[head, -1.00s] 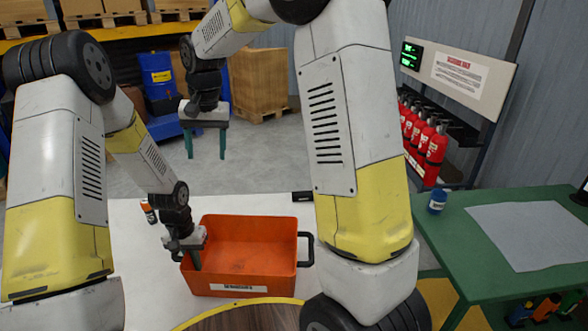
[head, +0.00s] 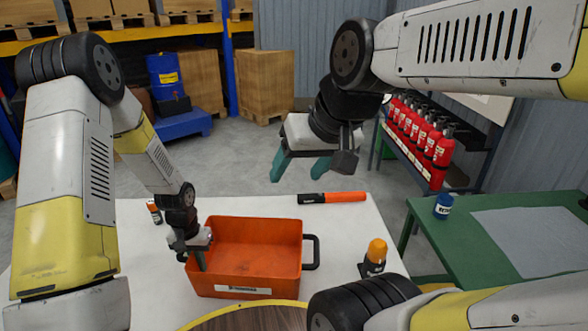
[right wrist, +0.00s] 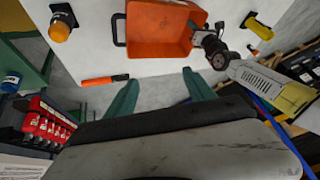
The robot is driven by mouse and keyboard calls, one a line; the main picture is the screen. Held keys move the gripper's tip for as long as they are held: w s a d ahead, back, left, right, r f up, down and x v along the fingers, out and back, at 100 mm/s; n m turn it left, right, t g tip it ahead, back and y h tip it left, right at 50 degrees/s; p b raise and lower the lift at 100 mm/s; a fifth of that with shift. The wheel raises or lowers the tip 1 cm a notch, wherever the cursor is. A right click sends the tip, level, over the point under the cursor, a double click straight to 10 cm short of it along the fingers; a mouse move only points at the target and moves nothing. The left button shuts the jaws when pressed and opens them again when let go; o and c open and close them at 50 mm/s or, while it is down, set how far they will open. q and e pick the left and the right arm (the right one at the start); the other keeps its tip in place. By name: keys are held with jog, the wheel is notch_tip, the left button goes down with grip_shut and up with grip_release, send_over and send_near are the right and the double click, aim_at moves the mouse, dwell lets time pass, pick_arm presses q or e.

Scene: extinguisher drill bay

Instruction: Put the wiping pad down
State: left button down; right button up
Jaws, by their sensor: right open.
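I cannot make out a wiping pad in either view. My right gripper (head: 298,171) is open and empty, its teal fingers apart, held in the air beyond the white table (head: 350,225). Its two fingers also show in the right wrist view (right wrist: 160,80), with nothing between them. My left gripper (head: 201,262) is at the left wall of the orange crate (head: 250,272). Its fingers are partly hidden there, so I cannot tell whether they are shut on the wall. The crate's visible floor looks empty.
An orange-and-black stick (head: 335,198) lies at the table's far edge. An orange-topped beacon (head: 375,252) stands right of the crate. A green table (head: 430,225) at right holds a blue tin (head: 443,207) and a grey sheet (head: 525,232). Red extinguishers (head: 440,152) stand in a rack behind.

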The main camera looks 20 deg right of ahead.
jog(key=w+a+f+m+g, duration=0.1)
jog(key=w+a+f, duration=0.1)
jog(key=w+a, duration=0.45)
jog(key=w+a+f+g, duration=0.1)
jog(key=w+a+g, duration=0.15)
jog(key=w, duration=0.65)
jog(key=w+a+f+m, duration=0.1)
jog(key=w+a+f, duration=0.1)
jog(key=w+a, duration=0.45)
jog(key=w+a+f+g, duration=0.1)
jog(key=w+a+f, duration=0.2)
jog(key=f, duration=0.6)
jog(key=w+a+f+h, duration=0.1)
jog(key=w+a+f, duration=0.2)
jog(key=a+f, duration=0.3)
jog(key=w+a+f+m+g+h, duration=0.1)
jog(key=w+a+f, duration=0.2)
jog(key=f, duration=1)
jog(key=shift+w+a+f+g, duration=0.1)
jog(key=shift+a+g, duration=0.1)
jog(key=shift+a, duration=0.5)
jog(key=shift+a+f+g, duration=0.1)
jog(key=shift+a+g, duration=0.05)
jog(key=shift+a, duration=0.5)
jog(key=shift+w+f, duration=0.2)
jog(key=shift+f, duration=2.9)
grip_shut()
